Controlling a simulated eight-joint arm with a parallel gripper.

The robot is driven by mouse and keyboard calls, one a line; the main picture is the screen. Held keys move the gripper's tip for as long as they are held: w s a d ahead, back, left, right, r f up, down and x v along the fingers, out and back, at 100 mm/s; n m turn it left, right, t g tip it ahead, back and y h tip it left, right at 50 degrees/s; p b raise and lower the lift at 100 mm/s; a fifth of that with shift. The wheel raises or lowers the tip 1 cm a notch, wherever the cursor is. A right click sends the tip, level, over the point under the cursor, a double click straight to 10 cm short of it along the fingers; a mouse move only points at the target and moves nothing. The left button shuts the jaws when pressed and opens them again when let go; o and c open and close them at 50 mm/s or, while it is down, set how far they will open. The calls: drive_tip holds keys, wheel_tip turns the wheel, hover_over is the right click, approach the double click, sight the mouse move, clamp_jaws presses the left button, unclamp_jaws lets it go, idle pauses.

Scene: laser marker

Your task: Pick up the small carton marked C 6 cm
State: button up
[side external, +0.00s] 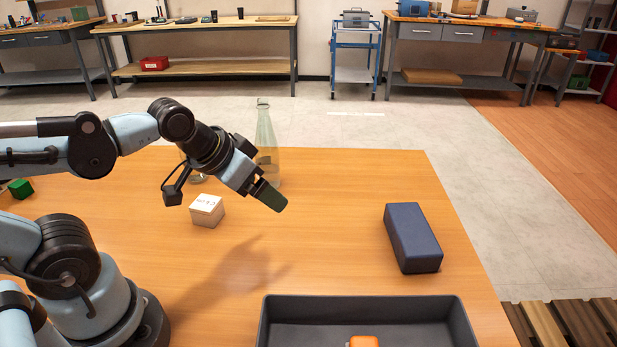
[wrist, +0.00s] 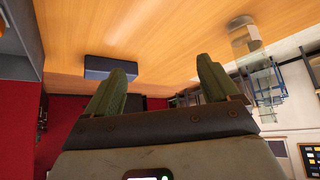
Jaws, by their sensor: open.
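The small white carton (side external: 207,210) with faint writing on its top sits upright on the wooden table (side external: 340,190), left of centre in the side external view. It does not show in the wrist view. My gripper (side external: 272,196) is in the air above the table, to the right of the carton and apart from it. In the wrist view its two green fingers (wrist: 161,88) stand wide apart with nothing between them, so it is open and empty.
A clear glass flask (side external: 266,135) stands behind my gripper. A dark blue block (side external: 412,238) lies at the right, also in the wrist view (wrist: 110,68). A dark tray (side external: 456,322) with an orange object (side external: 364,342) is in front. A green cube (side external: 20,188) is far left.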

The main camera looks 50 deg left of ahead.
drive_tip(key=n+g, duration=0.6)
drive_tip(key=g, duration=0.1)
approach(205, 202)
drive_tip(key=shift+w+f, duration=0.1)
drive_tip(key=shift+f, duration=5.55)
drive_tip(key=shift+c, duration=0.3)
drive_tip(key=c, duration=1)
drive_tip(key=shift+r, duration=0.25)
